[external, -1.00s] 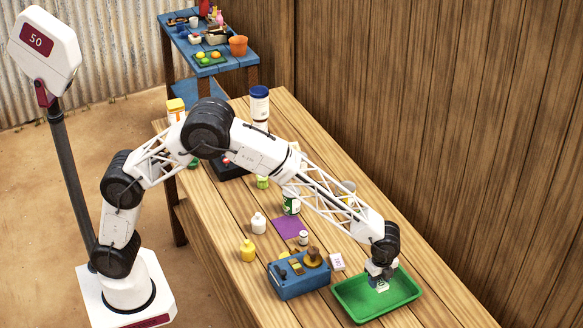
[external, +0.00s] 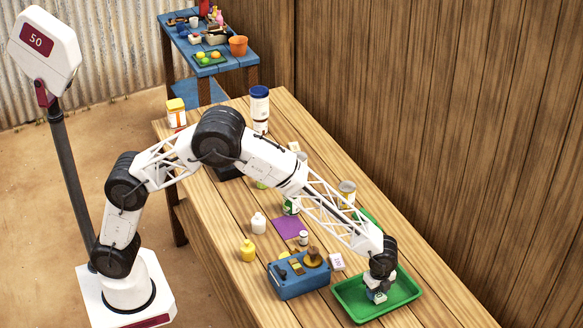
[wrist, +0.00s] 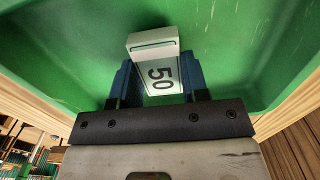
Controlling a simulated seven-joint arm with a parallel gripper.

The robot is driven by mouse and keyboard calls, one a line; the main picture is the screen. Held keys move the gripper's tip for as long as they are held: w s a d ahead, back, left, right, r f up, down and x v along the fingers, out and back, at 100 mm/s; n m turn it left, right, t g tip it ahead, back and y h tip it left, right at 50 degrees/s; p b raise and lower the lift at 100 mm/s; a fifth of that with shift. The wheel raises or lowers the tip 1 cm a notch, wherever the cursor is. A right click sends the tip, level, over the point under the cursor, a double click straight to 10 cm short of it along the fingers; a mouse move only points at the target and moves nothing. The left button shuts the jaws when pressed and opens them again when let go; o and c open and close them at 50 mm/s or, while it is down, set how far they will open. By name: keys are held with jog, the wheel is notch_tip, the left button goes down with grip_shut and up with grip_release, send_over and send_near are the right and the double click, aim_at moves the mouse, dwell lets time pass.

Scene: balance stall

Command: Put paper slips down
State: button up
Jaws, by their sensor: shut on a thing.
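My gripper (external: 379,286) is low inside the green tray (external: 346,308) at the front right of the table. The stack also shows small under my gripper in the external view (external: 377,297). The green tray floor (wrist: 60,50) fills the wrist view behind it. I cannot tell whether the stack touches the tray floor.
A similar white numbered block (external: 337,262) stands beside the tray's back left corner. A blue box (external: 302,283) with small items on top is left of the tray. A purple sheet (external: 287,228), small bottles (external: 258,223) and a can (external: 347,191) are farther back.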

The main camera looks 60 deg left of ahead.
jog(key=shift+f, duration=0.2)
jog(key=shift+f, duration=0.2)
jog(key=o, duration=0.9)
jog(key=shift+r, duration=0.1)
notch_tip(320, 180, up, 12)
dwell(0.4)
jog(key=shift+r, duration=0.1)
dwell(0.4)
